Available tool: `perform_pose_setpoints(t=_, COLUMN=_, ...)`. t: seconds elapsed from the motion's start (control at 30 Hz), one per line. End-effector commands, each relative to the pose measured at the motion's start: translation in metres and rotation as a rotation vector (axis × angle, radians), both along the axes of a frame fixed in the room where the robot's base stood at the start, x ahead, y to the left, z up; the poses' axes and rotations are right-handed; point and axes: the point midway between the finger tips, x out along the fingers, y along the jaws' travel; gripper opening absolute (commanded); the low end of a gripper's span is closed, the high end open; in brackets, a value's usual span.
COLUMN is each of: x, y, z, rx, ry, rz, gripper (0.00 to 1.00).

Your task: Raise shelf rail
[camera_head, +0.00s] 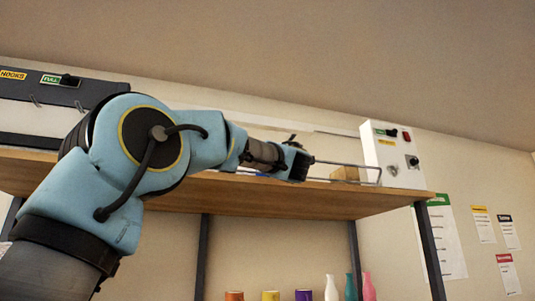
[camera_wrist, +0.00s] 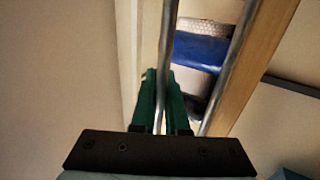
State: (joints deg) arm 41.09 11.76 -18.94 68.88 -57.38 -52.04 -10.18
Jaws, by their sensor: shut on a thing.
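The shelf rail (camera_head: 345,164) is a thin metal bar along the front of the wooden shelf (camera_head: 310,200). Its right end bends down toward the board. It stands above the board's surface. My gripper (camera_head: 298,166) is at the rail's left visible part, and my arm hides what lies further left. In the wrist view, the green fingers of my gripper (camera_wrist: 161,80) are shut around the rail (camera_wrist: 168,40), which runs between them. A second metal rod (camera_wrist: 232,62) runs to the right of it, apart from the fingers.
A white switch box (camera_head: 388,155) stands at the shelf's right end. A brown block (camera_head: 345,174) lies behind the rail. A blue thing (camera_wrist: 198,50) lies beyond the rail. A dark-topped machine (camera_head: 50,95) is at the left. Several cups and bottles (camera_head: 332,289) stand below.

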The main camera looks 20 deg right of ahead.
Motion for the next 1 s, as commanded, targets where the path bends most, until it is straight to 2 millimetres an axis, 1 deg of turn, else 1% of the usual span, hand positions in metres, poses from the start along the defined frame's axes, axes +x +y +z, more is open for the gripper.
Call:
perform_pose_setpoints(t=0.17, x=0.000, y=0.000, z=0.000, rx=0.000, ry=0.000, rz=0.001, gripper=0.00)
perform_pose_setpoints(t=0.2, x=0.000, y=0.000, z=0.000, rx=0.000, ry=0.000, rz=0.001, gripper=0.14)
perform_pose_setpoints(t=0.4, x=0.000, y=0.000, z=0.000, rx=-0.001, ry=-0.001, rz=0.001, gripper=0.37)
perform_pose_setpoints(t=0.47, x=0.000, y=0.000, z=0.000, rx=-0.001, ry=-0.001, rz=0.001, gripper=0.42)
perform_pose_setpoints(t=0.67, x=0.000, y=0.000, z=0.000, rx=0.000, ry=-0.001, rz=0.000, gripper=0.42)
perform_pose_setpoints(t=0.77, x=-0.003, y=0.000, z=-0.003, rx=0.000, ry=-0.001, rz=0.000, gripper=0.42)
perform_pose_setpoints(t=0.87, x=-0.013, y=0.001, z=-0.011, rx=-0.001, ry=-0.001, rz=-0.001, gripper=0.42)
perform_pose_setpoints(t=1.0, x=-0.036, y=0.004, z=-0.025, rx=-0.001, ry=-0.003, rz=-0.001, gripper=0.42)
